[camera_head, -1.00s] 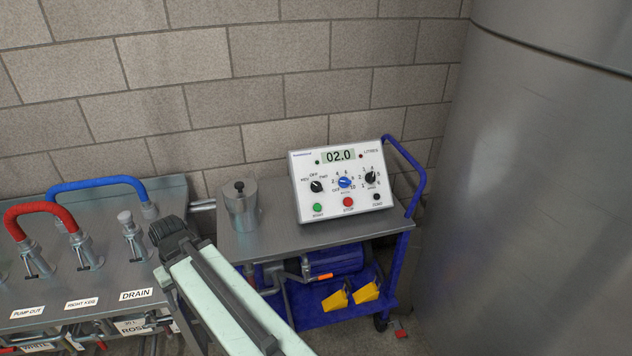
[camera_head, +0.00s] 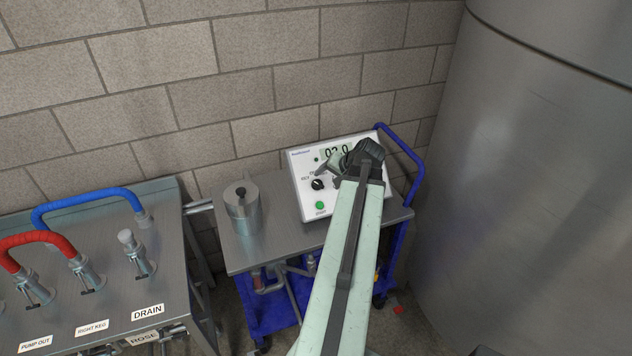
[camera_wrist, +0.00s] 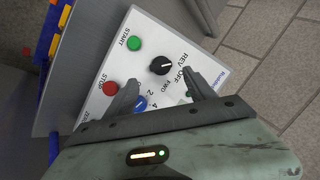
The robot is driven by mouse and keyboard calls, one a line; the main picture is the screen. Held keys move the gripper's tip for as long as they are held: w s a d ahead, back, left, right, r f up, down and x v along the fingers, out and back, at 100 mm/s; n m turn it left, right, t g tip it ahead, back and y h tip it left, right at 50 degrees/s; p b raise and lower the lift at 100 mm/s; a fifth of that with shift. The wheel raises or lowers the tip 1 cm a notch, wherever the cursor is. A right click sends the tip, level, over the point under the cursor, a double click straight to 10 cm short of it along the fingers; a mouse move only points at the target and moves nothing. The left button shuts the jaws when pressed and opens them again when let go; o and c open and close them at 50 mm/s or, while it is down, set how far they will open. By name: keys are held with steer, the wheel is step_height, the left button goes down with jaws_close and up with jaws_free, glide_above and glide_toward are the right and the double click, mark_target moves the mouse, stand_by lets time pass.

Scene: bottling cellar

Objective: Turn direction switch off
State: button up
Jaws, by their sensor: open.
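The direction switch (camera_head: 317,184) is a black knob on the white control panel (camera_head: 301,166), at its left, by the REV, OFF and FWD marks. In the wrist view the knob (camera_wrist: 161,66) shows above and between my fingertips, apart from them. I cannot tell for certain which mark its pointer faces. My gripper (camera_wrist: 163,84) is open and empty, its two dark fingers spread over the panel. In the head view my gripper (camera_head: 345,162) is in front of the panel, right of the switch, and hides the panel's right part.
A green START button (camera_wrist: 134,44), a red STOP button (camera_wrist: 110,88) and a blue dial (camera_wrist: 140,103) lie close to my fingers. A steel pot (camera_head: 243,213) stands left of the panel on the trolley (camera_head: 275,249). A large steel tank (camera_head: 530,180) stands at right.

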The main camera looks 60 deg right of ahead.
mark_target(320, 185)
steer(key=b+x, duration=0.5)
steer(key=x, duration=0.2)
steer(key=shift+s+f+b, duration=0.1)
steer(key=shift+f+b, duration=0.15)
steer(key=shift+b, duration=0.05)
steer(key=shift+w+f, duration=0.2)
steer(key=shift+w, duration=0.05)
steer(key=shift+r, duration=0.15)
